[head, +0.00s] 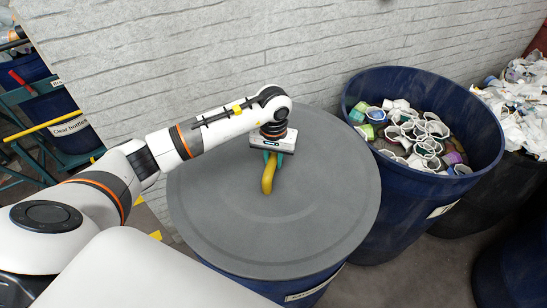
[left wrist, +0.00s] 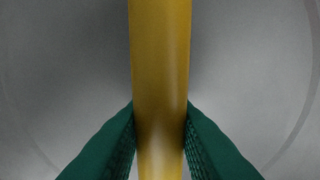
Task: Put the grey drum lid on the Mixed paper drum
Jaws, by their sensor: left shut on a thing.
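The grey drum lid (head: 310,225) is a large round disc with a yellow handle (head: 267,178) at its middle. It lies over the top of a blue drum (head: 270,286), whose label is only partly visible and cannot be read. I cannot tell whether the lid is fully seated on the rim. My left gripper (head: 272,160) is above the lid's middle, shut on the yellow handle. In the left wrist view the green fingers press on both sides of the handle (left wrist: 160,90), with the lid's grey surface (left wrist: 60,70) behind. My right gripper is not in view.
An open blue drum (head: 375,200) full of cups and cartons stands close at the right. Beyond it is a dark container heaped with white crumpled waste (head: 518,105). A white brick wall (head: 200,50) runs behind. A "Clear bottles" bin (head: 65,113) is at the left.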

